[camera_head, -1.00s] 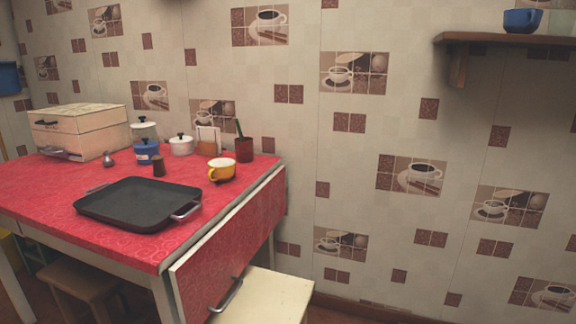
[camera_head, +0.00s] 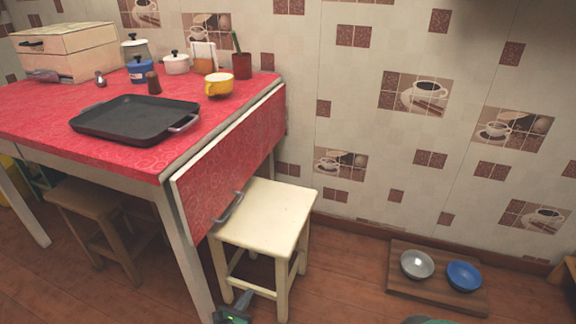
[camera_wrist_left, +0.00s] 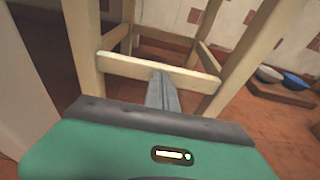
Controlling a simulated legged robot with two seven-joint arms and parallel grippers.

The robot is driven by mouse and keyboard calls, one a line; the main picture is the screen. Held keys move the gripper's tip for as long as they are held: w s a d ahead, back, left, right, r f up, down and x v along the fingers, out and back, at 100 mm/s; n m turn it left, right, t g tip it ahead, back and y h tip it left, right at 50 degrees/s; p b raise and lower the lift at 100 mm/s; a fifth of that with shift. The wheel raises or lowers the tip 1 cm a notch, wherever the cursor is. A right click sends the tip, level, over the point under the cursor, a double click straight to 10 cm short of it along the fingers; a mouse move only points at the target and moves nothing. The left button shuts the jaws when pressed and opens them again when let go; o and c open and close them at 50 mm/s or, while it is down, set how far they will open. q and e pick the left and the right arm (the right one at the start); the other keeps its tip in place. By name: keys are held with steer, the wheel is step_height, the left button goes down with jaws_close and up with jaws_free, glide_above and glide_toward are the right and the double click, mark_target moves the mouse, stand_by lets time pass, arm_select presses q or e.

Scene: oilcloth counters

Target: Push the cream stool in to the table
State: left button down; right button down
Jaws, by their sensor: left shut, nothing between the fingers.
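The cream stool (camera_head: 268,213) stands upright on the floor at the right end of the red-topped table (camera_head: 60,112), beside the table's hanging red drop leaf (camera_head: 235,160). My left gripper (camera_head: 242,299) is low down at the stool's front legs. In the left wrist view the shut, empty fingers (camera_wrist_left: 162,92) point at the stool's lower crossbar (camera_wrist_left: 158,73), with legs on both sides. I cannot tell whether they touch the bar. My right gripper's fingers are not in view; only a teal part of me shows at the bottom edge.
A brown stool (camera_head: 95,200) stands under the table. A black griddle pan (camera_head: 135,118) and a yellow cup (camera_head: 219,85) are on the table. A wooden board (camera_head: 400,287) with a grey bowl (camera_head: 417,264) and a blue bowl (camera_head: 464,275) lies on the floor at right.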

arm_select(q)
steer(key=w+b, duration=0.1)
steer(key=w+d+b, duration=0.1)
steer(key=w+b, duration=0.1)
steer(key=w, duration=0.1)
steer(key=shift+w+d+r, duration=0.1)
steer(key=shift+d, duration=0.2)
steer(key=f+p+v, duration=0.2)
steer(key=v, duration=0.9)
steer(key=shift+s+f, duration=0.25)
steer(key=shift+s, duration=0.05)
steer(key=shift+a, duration=0.1)
